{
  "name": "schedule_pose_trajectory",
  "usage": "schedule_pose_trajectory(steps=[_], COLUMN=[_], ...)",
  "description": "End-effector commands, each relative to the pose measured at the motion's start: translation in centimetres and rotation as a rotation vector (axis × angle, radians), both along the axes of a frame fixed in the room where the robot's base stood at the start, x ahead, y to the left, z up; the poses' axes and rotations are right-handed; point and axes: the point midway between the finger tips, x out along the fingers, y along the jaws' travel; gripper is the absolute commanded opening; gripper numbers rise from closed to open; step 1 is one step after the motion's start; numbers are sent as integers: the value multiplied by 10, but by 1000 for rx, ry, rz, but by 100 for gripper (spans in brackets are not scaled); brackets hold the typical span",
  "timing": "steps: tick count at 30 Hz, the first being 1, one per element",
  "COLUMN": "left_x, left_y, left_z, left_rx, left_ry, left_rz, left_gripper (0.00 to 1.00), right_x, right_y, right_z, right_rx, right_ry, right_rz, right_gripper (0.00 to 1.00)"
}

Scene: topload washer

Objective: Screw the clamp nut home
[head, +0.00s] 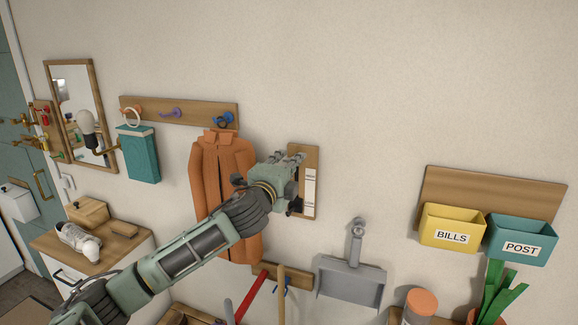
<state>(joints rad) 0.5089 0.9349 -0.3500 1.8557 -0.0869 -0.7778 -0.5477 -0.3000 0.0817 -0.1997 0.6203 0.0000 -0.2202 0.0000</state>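My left gripper (296,160) is at the middle of the head view, up against a small wooden wall board (310,158) with a white strip on it. My gripper and wrist cover the left part of that board. I cannot make out a clamp nut; it may be hidden behind the gripper. The fingers are seen from behind and the side, so whether they are open or shut on something does not show. My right gripper is not in view.
An orange coat (213,165) hangs just left of the gripper, behind my forearm. A grey dustpan (352,278) hangs below right. A yellow BILLS box (452,228) and a teal POST box (521,240) are further right. The wall above the gripper is bare.

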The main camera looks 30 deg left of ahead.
Motion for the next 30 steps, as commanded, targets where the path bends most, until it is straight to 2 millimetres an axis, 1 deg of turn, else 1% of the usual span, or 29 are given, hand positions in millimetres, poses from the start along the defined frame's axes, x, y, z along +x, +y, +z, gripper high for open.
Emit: schedule_pose_trajectory(steps=[5, 8, 11, 18, 21, 25, 30], left_x=[-1, -8, -21, -66, -82, -99, -112], left_y=[0, -1, -5, -16, -20, -24, -27], left_z=[1, 0, 0, -1, -1, -1, 0], left_rx=[0, 2, 2, 3, 2, 0, 2], left_ry=[-2, -1, 0, 2, 3, 2, 1], left_rz=[0, 0, -1, -2, -1, -1, 0], left_gripper=[25, 25, 25, 25, 25, 25, 25], right_x=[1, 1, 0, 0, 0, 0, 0], right_y=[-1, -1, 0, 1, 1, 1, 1], right_z=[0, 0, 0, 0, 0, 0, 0], right_rx=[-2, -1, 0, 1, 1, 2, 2], right_ry=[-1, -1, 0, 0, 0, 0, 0], right_rz=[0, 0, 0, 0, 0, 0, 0], right_gripper=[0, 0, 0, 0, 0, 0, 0])
